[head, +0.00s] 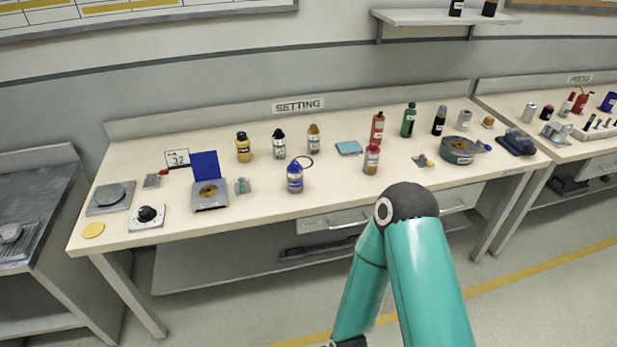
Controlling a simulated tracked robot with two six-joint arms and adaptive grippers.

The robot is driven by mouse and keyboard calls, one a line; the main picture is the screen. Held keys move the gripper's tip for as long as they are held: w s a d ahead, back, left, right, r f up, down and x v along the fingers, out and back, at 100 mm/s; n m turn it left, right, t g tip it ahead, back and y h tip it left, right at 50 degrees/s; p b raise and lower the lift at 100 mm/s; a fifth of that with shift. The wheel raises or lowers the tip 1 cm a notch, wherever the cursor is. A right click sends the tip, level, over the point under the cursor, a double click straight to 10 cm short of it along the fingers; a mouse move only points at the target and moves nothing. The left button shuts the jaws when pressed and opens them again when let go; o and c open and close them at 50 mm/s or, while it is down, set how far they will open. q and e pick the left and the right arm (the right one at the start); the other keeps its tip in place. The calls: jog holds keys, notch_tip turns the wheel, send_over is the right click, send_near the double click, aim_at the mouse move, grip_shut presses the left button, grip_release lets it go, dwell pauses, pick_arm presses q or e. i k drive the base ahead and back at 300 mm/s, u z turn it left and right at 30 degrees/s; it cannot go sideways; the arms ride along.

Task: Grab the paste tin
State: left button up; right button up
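A wide round teal tin (457,151) with a pale label stands at the right part of the bench marked SETTING. It looks most like the paste tin, but its label is too small to read. A small amber-topped pot (488,122) stands behind it to the right. No gripper touches either one. One of my teal arms rises from the bottom of the view, with its bent elbow in front of the bench edge. Neither gripper can be made out; only a dark piece of my arm shows at the bottom edge.
The setting bench (250,222) holds several bottles, a blue cloth (349,148) and a balance-like device (210,196). A dark blue device (517,142) stands close right of the teal tin. A small metal piece (423,161) lies left of it. The bench's front middle is mostly clear.

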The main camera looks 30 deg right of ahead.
aim_at(295, 181)
jog(key=z, duration=0.05)
jog(key=i, duration=0.95)
jog(key=u, duration=0.1)
